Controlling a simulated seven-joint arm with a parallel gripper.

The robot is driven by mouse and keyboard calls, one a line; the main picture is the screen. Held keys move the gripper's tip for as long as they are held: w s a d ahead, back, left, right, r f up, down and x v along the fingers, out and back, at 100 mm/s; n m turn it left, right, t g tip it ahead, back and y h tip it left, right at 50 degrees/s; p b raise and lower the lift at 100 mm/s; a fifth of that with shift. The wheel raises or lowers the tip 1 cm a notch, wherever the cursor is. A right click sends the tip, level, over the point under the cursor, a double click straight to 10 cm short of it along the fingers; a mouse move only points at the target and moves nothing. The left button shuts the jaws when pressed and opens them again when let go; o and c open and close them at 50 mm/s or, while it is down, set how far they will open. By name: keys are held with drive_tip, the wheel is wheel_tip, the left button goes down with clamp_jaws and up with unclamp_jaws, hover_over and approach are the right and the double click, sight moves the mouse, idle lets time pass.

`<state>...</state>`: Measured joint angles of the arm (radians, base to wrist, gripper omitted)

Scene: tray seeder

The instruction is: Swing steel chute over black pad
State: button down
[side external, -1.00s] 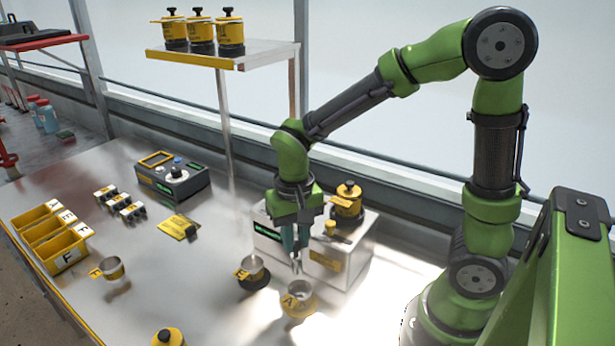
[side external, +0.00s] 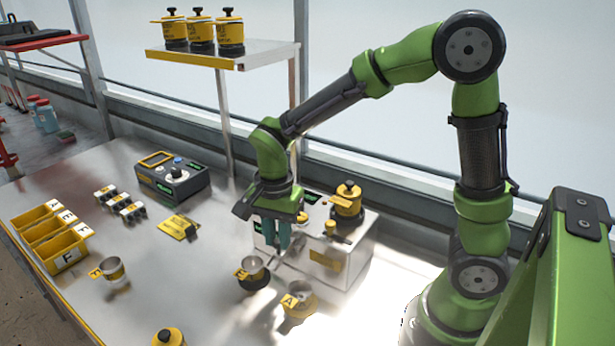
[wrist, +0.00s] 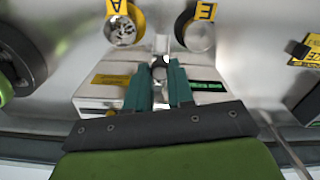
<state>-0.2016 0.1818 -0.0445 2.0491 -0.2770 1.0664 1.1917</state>
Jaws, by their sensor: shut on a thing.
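My gripper (side external: 277,246) is shut on the steel chute at the front of the white machine (side external: 346,262). In the wrist view the chute (wrist: 160,70) shows between the teal fingertips, and its front end lies between two cups. The cup with the E tag (side external: 252,266) stands on the black pad (side external: 251,284), left of the chute in the side view. The cup with the A tag (side external: 299,302) stands on a yellow pad (wrist: 139,20), on the other side. The chute's mouth is over neither cup. The fingers partly hide the chute.
A yellow hopper (side external: 347,202) with a black knob sits on the machine. A control box (side external: 174,180), a yellow card (side external: 179,227), another cup (side external: 114,271) and yellow bins (side external: 55,240) stand to the left. A shelf (side external: 220,54) carries several yellow canisters.

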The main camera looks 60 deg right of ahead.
drive_tip(key=shift+w+d+m, duration=0.2)
drive_tip(key=shift+w+m, duration=0.35)
drive_tip(key=shift+m, duration=0.85)
drive_tip(key=shift+w+d+m, duration=0.2)
drive_tip(key=shift+w+m, duration=0.3)
drive_tip(key=shift+m, duration=0.9)
drive_tip(key=shift+w+d+m, duration=0.2)
drive_tip(key=shift+w+m, duration=0.35)
drive_tip(key=shift+m, duration=0.85)
drive_tip(key=shift+d, duration=0.1)
drive_tip(key=c, duration=1)
unclamp_jaws()
wheel_tip(320, 180, up, 17)
